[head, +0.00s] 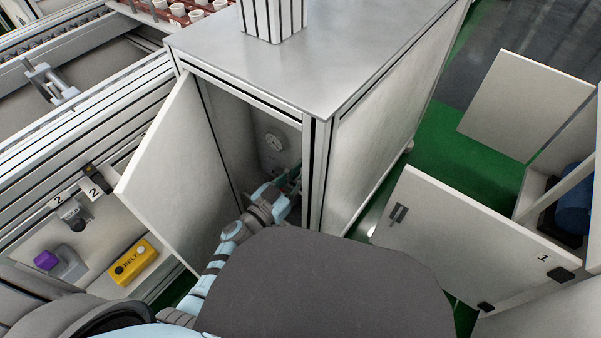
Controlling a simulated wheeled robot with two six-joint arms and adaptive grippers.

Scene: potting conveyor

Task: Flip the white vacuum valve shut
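My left arm reaches into the open cabinet (220,140) under the metal top. My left gripper (290,181) is inside it, close to the right front post and below a round gauge (275,142) on the back wall. The fingers are small and partly hidden by the post, so I cannot tell whether they are open or shut. I cannot make out the white vacuum valve; the gripper and post cover that part of the cabinet. My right gripper is out of view.
The cabinet door (166,170) stands open on the left, beside my arm. A yellow belt button box (132,262) is on the conveyor side at lower left. A second cabinet with an open door (450,240) stands at right. Green floor (470,155) lies between.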

